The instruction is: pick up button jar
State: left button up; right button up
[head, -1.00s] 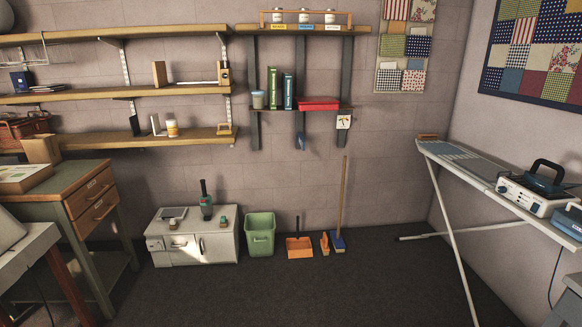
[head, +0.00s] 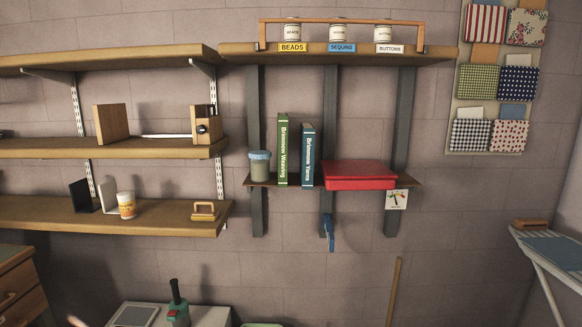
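The button jar (head: 383,34) is a small jar with a white label. It stands on the top wall shelf (head: 230,51) at the right end of a row, above a white tag reading BUTTONS (head: 389,48). A wooden rail runs in front of its upper part. Beside it to the left stand a similar sequins jar (head: 338,33) and a beads jar (head: 291,33), above their own tags. Neither of my grippers shows in the head view.
A lower shelf holds a grey jar with a blue lid (head: 260,166), a green book (head: 282,150), a blue book (head: 306,156) and a red box (head: 359,174). Longer wooden shelves (head: 110,149) are at left. An ironing board (head: 557,255) stands at lower right.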

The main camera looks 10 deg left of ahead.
aim_at(260, 169)
jog(key=z, duration=0.1)
jog(key=i, duration=1.35)
jog(key=z, duration=0.15)
